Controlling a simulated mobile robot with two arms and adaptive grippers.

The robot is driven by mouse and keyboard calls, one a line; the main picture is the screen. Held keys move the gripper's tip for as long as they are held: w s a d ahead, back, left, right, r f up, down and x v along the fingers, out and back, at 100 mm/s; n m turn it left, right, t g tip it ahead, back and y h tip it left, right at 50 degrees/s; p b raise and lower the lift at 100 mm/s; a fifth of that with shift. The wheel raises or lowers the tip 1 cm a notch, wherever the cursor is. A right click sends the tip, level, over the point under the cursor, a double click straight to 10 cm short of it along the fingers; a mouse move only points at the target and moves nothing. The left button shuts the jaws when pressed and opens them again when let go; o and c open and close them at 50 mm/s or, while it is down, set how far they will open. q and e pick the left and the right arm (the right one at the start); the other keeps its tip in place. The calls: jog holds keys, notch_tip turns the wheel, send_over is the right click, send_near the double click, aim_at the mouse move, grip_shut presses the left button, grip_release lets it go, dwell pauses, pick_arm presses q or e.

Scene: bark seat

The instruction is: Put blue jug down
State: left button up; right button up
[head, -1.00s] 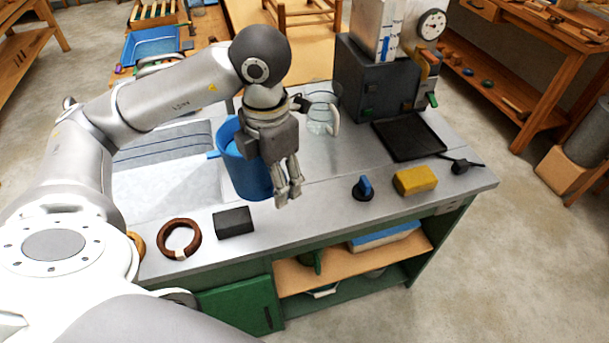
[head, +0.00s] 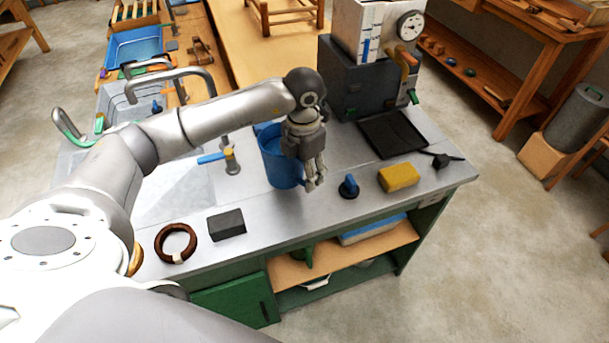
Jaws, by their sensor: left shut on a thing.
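The blue jug (head: 277,168) is upright at the middle of the steel counter (head: 330,216), its mouth facing up. My left gripper (head: 316,184) points down at the jug's right side and is shut on it, at the handle side. The fingers and wrist cover the handle and part of the rim. I cannot tell whether the jug's base touches the counter or hangs just above it. My right gripper is not in view.
Right of the jug are a blue-handled knob (head: 349,187), a yellow sponge (head: 398,178) and a black tray (head: 392,135). A dark block (head: 227,225) and a brown ring (head: 176,243) lie front left. A tap (head: 231,161) stands left of the jug.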

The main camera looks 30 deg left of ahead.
pick_arm(q)
jog(key=f, duration=0.2)
jog(key=f+p, duration=0.1)
jog(key=shift+w, duration=0.25)
jog(key=shift+f, duration=0.25)
jog(key=o, duration=1.1)
jog(key=shift+f, duration=0.15)
